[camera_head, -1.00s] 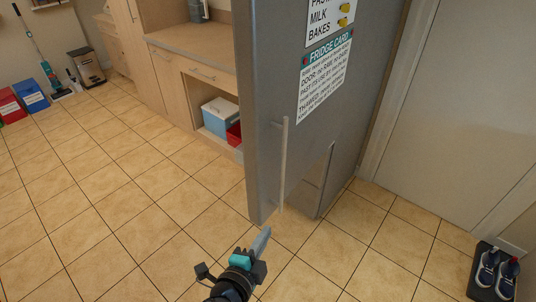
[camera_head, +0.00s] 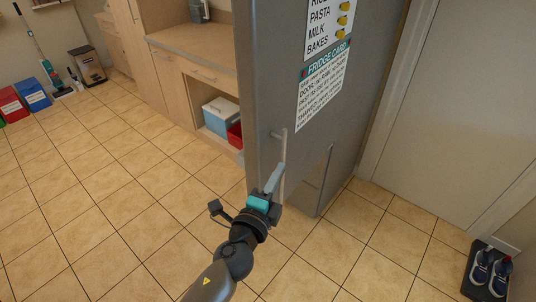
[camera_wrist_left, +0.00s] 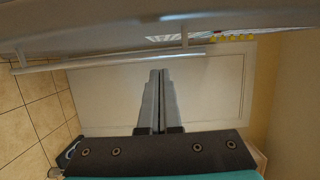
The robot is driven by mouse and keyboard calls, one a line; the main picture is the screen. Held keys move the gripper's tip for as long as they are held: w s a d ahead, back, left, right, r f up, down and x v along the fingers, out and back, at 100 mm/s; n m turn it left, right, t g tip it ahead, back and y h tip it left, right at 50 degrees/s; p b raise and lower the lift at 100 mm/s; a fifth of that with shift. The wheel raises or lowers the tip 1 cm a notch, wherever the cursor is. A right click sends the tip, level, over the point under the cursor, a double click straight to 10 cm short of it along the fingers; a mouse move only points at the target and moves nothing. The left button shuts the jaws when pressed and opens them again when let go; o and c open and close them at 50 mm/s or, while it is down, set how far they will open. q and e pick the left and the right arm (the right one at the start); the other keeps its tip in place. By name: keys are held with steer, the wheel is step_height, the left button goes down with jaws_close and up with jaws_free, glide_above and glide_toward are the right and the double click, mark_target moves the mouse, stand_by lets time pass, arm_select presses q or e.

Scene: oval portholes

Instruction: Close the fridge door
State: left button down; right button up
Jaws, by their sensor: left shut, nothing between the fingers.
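The grey fridge door (camera_head: 270,90) stands upright in the middle of the head view, with paper signs on its face. Its long vertical handle (camera_head: 283,150) runs near the left edge. In the left wrist view the handle (camera_wrist_left: 110,62) crosses as a pale bar, with the grey door (camera_wrist_left: 90,25) along the top. My left gripper (camera_head: 276,176) is at the lower part of the handle, its fingers shut and empty. In the left wrist view the fingertips (camera_wrist_left: 157,74) end close to the bar; I cannot tell whether they touch. My right gripper is not in view.
A wooden counter (camera_head: 190,40) stands behind the door at left, with a blue and white cooler (camera_head: 219,115) below. A pale room door (camera_head: 450,110) is at right, and shoes on a dark mat (camera_head: 486,270) lie at lower right. The tiled floor (camera_head: 110,200) at left is clear.

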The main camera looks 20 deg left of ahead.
mark_target(267, 158)
arm_select(q)
steer(key=w+a, duration=0.3)
steer(key=w, duration=0.1)
steer(key=shift+a+p, duration=0.3)
steer(key=shift+a, duration=0.05)
steer(key=shift+a, duration=0.15)
